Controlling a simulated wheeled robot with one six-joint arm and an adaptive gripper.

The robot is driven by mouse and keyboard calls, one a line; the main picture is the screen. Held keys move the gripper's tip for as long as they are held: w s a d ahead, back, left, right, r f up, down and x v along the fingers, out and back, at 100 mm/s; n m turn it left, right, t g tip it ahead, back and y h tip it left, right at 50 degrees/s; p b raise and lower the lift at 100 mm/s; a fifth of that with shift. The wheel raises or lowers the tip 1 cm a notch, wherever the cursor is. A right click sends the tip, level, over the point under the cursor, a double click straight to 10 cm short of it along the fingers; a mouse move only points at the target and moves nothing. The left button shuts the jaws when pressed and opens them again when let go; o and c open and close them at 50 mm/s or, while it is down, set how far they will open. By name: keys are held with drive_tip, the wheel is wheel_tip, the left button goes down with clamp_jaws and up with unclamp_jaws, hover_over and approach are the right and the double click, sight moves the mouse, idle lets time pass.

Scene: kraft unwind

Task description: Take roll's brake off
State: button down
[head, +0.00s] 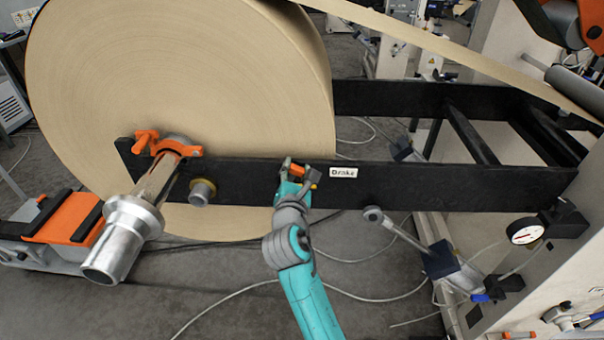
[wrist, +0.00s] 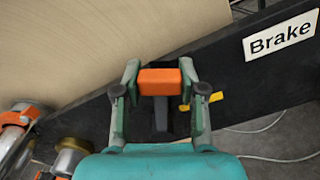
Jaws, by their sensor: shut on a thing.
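The large kraft paper roll (head: 190,80) sits on its shaft (head: 150,195) in the black frame; its tan side also fills the upper left of the wrist view (wrist: 70,50). The white "Brake" label (head: 343,172) is on the black frame beam, and it also shows in the wrist view (wrist: 280,38). An orange brake handle (wrist: 160,82) on a dark stem stands at the beam, left of the label. My gripper (head: 298,175) is shut on this handle, one finger at each side in the wrist view. The stem's lower end is partly hidden by my gripper.
A small yellow part (wrist: 216,97) is just right of the handle. An orange clamp (head: 172,148) holds the shaft, with a round metal knob (head: 202,192) beside it. A lever with a round end (head: 385,222) and a gauge (head: 526,231) are at right. Cables cross the floor.

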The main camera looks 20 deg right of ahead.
drive_tip(key=shift+w+a+r+n, duration=0.15)
drive_tip(key=shift+a+n, duration=0.35)
drive_tip(key=shift+n, duration=0.1)
drive_tip(key=c, duration=0.6)
unclamp_jaws()
drive_tip(key=shift+c, duration=0.2)
drive_tip(key=v, duration=1.2)
